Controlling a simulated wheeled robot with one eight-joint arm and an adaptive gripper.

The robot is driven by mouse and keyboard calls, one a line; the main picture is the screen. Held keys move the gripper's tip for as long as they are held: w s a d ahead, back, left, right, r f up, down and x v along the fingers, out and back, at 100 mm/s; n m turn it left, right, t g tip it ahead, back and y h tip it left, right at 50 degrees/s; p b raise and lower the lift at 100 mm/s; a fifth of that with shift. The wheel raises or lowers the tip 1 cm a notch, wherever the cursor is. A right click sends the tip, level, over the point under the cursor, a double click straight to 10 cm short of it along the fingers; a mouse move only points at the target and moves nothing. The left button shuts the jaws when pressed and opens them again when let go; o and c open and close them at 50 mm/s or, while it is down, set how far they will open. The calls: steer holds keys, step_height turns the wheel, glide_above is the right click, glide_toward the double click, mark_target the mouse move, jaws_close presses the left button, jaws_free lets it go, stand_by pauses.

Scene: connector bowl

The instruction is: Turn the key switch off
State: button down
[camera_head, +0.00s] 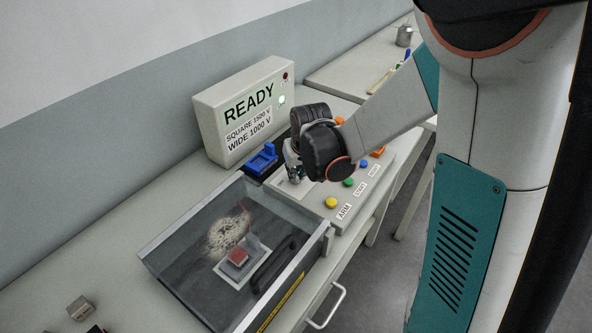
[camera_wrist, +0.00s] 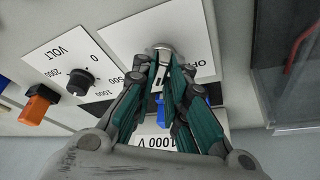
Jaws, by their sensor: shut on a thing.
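The key switch (camera_wrist: 163,50) is at the top middle of the wrist view, a round metal part on a white plate with a partly covered "OFF" label (camera_wrist: 205,68). My gripper (camera_wrist: 172,68) has its teal-padded fingers closed together on the key at the switch. The fingers cover most of the key, so its exact angle cannot be told. In the head view my gripper (camera_head: 293,172) reaches down to the panel (camera_head: 330,190), and the key switch is hidden there behind the gripper.
A box (camera_head: 245,110) reading READY, with a lit green lamp, stands behind. A lidded clear-topped tray (camera_head: 160,262) is at front left. Yellow (camera_head: 331,202), green and blue buttons line the panel. A VOLT dial (camera_wrist: 80,82) and an orange knob (camera_wrist: 38,104) are beside my gripper.

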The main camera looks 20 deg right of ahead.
steer(key=n+y, duration=0.1)
steer(key=n, duration=0.2)
steer(key=shift+d+n, duration=0.15)
steer(key=shift+n, duration=0.15)
steer(key=n+y, duration=0.1)
steer(key=n, duration=0.1)
steer(key=n+g+y, duration=0.1)
steer(key=n, duration=0.1)
steer(key=shift+w+d+n, duration=0.1)
steer(key=shift+w+n, duration=0.05)
steer(key=shift+n, duration=0.15)
steer(key=n+g+y, duration=0.1)
steer(key=n, duration=0.3)
steer(key=shift+w+n+g+y, duration=0.15)
steer(key=shift+n+g, duration=0.25)
steer(key=shift+n, duration=0.55)
steer(key=shift+n+g+y, duration=0.15)
steer(key=shift+n+g, duration=0.25)
steer(key=shift+n, duration=0.55)
steer(key=c, duration=1.6)
jaws_free()
steer(key=shift+r, duration=0.1)
